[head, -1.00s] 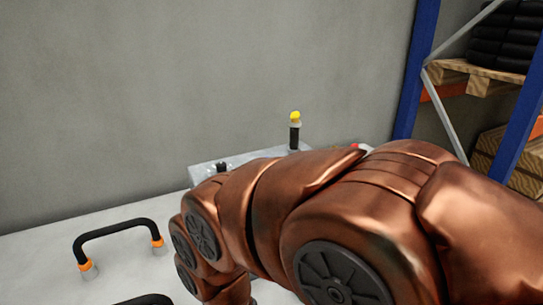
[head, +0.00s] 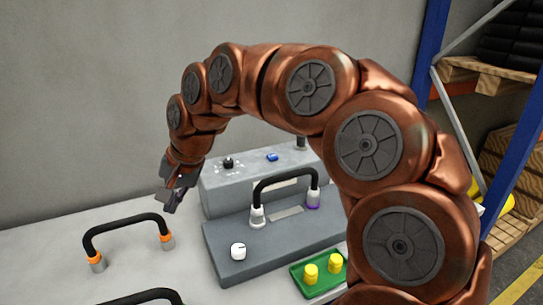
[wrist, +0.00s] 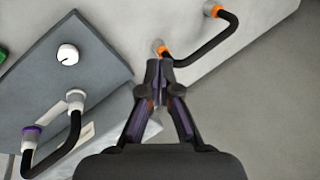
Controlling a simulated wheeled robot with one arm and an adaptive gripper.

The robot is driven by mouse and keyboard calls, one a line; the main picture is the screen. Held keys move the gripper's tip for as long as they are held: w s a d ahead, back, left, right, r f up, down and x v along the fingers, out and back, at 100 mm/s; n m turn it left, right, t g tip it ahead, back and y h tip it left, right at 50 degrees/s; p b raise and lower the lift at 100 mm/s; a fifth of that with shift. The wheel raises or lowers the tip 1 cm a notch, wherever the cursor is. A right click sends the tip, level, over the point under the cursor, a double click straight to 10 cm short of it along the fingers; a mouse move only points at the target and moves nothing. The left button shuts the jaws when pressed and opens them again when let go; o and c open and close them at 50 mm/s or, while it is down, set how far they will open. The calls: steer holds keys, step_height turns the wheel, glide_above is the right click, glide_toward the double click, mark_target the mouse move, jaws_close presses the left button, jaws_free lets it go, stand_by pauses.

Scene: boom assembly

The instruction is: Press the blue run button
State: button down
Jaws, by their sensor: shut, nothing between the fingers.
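The blue run button (head: 272,157) sits on top of the grey control box (head: 225,190), to the right of a black knob (head: 228,163). My gripper (head: 168,202) is to the left of the box in the head view, apart from the button and pointing down. In the wrist view my gripper (wrist: 158,66) has its fingertips together with nothing between them. The blue button is not visible in the wrist view.
A black handle with white and purple ends (head: 284,185) stands on the grey base. A white knob (head: 238,251) is in front. A green tray (head: 312,289) holds yellow pieces. Another black handle with orange ends (head: 125,227) stands on the table at left.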

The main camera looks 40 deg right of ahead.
steer(key=w+d+r+m+t, duration=0.35)
steer(key=w+d+m, duration=0.25)
steer(key=w+d, duration=0.45)
steer(key=m+t+h, duration=0.2)
steer(key=m+h, duration=0.2)
steer(key=m, duration=1)
glide_above(273, 157)
steer(key=shift+d+f+p, duration=0.1)
steer(key=shift+f+p, duration=0.35)
steer(key=shift+f, duration=0.1)
steer(key=shift+f+b, duration=2)
steer(key=shift+f, duration=2.25)
steer(key=shift+f, duration=0.1)
steer(key=shift+f+b, duration=0.35)
steer(key=shift+b, duration=0.15)
